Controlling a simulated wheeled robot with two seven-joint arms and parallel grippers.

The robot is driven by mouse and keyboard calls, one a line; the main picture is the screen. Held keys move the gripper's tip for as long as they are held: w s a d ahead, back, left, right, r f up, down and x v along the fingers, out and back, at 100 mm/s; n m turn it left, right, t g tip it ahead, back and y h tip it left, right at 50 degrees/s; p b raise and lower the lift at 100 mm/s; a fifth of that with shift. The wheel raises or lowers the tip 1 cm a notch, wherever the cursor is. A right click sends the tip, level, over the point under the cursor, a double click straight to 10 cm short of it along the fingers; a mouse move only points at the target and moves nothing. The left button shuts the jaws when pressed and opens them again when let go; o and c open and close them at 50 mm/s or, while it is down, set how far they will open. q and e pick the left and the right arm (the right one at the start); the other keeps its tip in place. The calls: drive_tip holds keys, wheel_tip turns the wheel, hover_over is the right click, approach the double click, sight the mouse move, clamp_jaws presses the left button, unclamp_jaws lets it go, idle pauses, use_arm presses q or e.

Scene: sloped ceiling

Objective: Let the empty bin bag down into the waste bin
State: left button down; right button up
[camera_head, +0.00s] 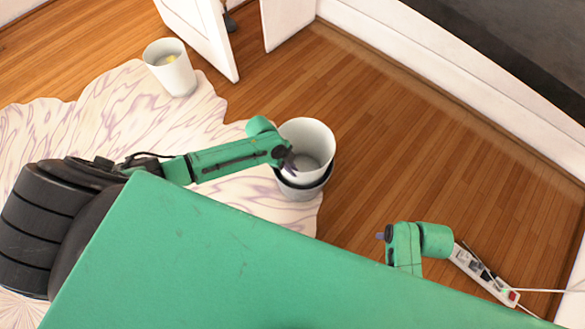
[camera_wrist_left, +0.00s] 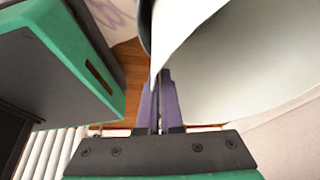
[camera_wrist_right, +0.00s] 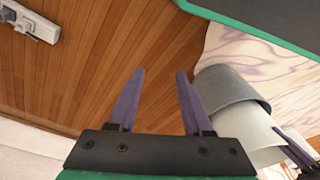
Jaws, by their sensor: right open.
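The white, open-topped bin bag (camera_head: 325,140) stands mouth up at the grey waste bin (camera_head: 300,192). In the right wrist view the pale bag (camera_wrist_right: 243,128) lines up with the grey bin (camera_wrist_right: 232,88); I cannot tell how deep it sits inside. My left gripper (camera_head: 289,161) is at the bag's near-left rim. In the left wrist view its purple fingers (camera_wrist_left: 160,102) are closed together on the bag's white edge (camera_wrist_left: 180,40). My right gripper (camera_wrist_right: 155,98) is open and empty, away from the bin over the wooden floor.
Another white container (camera_head: 172,78) with something yellow inside stands at the back left on the marbled rug (camera_head: 100,105). A white door (camera_head: 205,35) stands open behind. A power strip (camera_head: 484,275) with cables lies at the lower right. The wooden floor (camera_head: 430,150) right of the bin is clear.

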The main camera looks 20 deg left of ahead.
use_arm(q)
drive_tip(key=c, duration=1)
unclamp_jaws()
drive_tip(key=shift+a+r, duration=0.2)
drive_tip(key=shift+r, duration=0.15)
drive_tip(key=p+v, duration=0.5)
drive_tip(key=v, duration=0.8)
drive_tip(key=shift+r, duration=0.35)
use_arm(e)
drive_tip(key=s+d+f, duration=0.2)
drive_tip(key=s+f, duration=0.3)
drive_tip(key=f, duration=0.4)
drive_tip(key=shift+s+d+f, duration=0.2)
drive_tip(key=shift+d+f, duration=0.15)
drive_tip(key=shift+f, duration=0.05)
use_arm(q)
drive_tip(key=shift+s, duration=0.1)
